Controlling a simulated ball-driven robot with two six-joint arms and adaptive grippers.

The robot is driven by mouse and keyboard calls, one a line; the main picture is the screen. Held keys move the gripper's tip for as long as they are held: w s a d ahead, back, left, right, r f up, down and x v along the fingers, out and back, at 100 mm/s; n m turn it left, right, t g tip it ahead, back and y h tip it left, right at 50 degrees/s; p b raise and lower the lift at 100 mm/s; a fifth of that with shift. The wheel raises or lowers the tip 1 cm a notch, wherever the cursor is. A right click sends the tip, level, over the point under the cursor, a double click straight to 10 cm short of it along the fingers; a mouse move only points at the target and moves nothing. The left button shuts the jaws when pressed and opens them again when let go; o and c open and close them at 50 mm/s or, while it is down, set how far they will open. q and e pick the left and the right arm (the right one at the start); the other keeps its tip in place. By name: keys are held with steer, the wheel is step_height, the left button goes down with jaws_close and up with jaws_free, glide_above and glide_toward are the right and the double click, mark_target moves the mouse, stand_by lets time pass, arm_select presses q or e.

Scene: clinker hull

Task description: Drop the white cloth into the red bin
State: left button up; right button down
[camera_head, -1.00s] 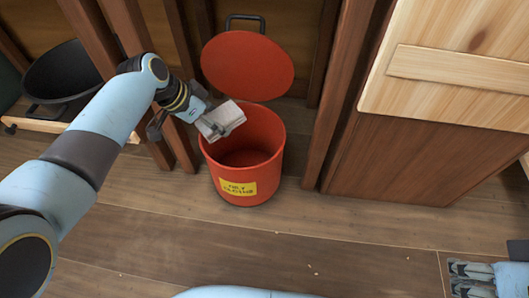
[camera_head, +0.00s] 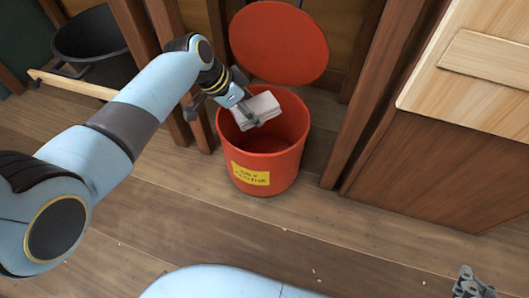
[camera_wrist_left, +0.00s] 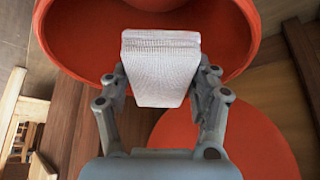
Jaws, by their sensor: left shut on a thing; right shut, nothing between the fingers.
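The white cloth (camera_head: 262,107) is a folded pad held in my left gripper (camera_head: 247,108), over the mouth of the red bin (camera_head: 266,150). In the left wrist view the cloth (camera_wrist_left: 161,68) is between the two fingers of my left gripper (camera_wrist_left: 160,85), with the bin (camera_wrist_left: 240,45) opening behind it. The bin stands open, with a yellow label on its front and its round red lid (camera_head: 279,42) raised behind. My right gripper (camera_head: 470,284) shows only in part at the bottom right, shut and empty, far from the bin.
A black tub (camera_head: 92,35) stands at the upper left beside wooden posts (camera_head: 170,60). A wooden cabinet (camera_head: 440,140) with a pale top is at the right. The plank floor (camera_head: 330,235) in front of the bin is clear except for small crumbs.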

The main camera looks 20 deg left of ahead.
arm_select(q)
steer(key=shift+f, duration=0.35)
steer(key=o, duration=1.4)
steer(key=shift+o, duration=0.2)
steer(key=v, duration=1.2)
